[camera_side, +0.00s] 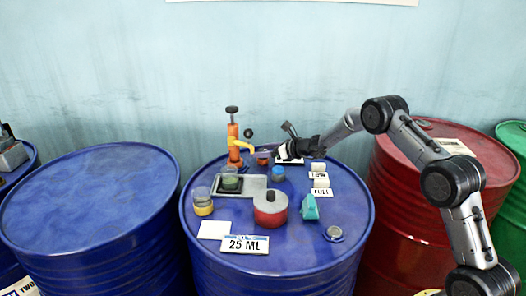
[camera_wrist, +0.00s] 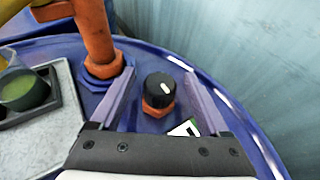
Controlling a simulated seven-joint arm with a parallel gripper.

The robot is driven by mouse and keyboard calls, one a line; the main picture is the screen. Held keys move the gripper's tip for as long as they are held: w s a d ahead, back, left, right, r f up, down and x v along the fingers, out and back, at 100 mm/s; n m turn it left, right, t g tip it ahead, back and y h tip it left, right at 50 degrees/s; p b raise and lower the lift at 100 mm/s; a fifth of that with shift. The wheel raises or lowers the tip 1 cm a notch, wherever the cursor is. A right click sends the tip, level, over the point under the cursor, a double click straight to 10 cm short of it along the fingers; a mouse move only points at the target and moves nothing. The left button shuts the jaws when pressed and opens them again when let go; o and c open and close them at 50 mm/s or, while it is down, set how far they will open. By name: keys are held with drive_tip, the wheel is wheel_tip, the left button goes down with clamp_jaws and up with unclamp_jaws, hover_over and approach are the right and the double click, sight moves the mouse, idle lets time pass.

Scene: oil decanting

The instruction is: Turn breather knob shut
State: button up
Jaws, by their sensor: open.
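The breather knob (camera_wrist: 158,87) is black with a white pointer mark and sits on an orange-red hex base (camera_wrist: 157,108) near the blue drum's rim. In the wrist view my gripper (camera_wrist: 160,74) is open, with one finger on each side of the knob. Gaps show between the knob and both fingers in this view; I cannot tell their height against it. In the side view the orange-red base (camera_side: 262,160) shows at the back of the drum, with my gripper (camera_side: 270,151) over it. The knob itself is hard to make out there.
The orange hand pump (camera_side: 234,150) stands close left of the knob. A metal tray (camera_side: 253,184) with a glass, a yellow-filled glass (camera_side: 203,203), a red pot (camera_side: 270,212), a teal object (camera_side: 310,208) and a 25 ML card (camera_side: 245,244) occupy the blue drum top (camera_side: 343,205).

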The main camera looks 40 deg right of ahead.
drive_tip(key=shift+w, duration=0.15)
clamp_jaws()
idle(0.4)
drive_tip(key=shift+f+n+y, duration=0.1)
drive_tip(key=shift+n+y, duration=0.2)
drive_tip(key=n+g+y, duration=0.2)
drive_tip(key=n+y, duration=0.2)
drive_tip(key=shift+d, duration=0.1)
drive_tip(key=shift+n+g+y, duration=1.4)
drive_tip(key=shift+n+y, duration=0.1)
drive_tip(key=shift+n, duration=0.1)
drive_tip(key=shift+n+g+y, duration=0.6)
drive_tip(key=shift+n, duration=0.1)
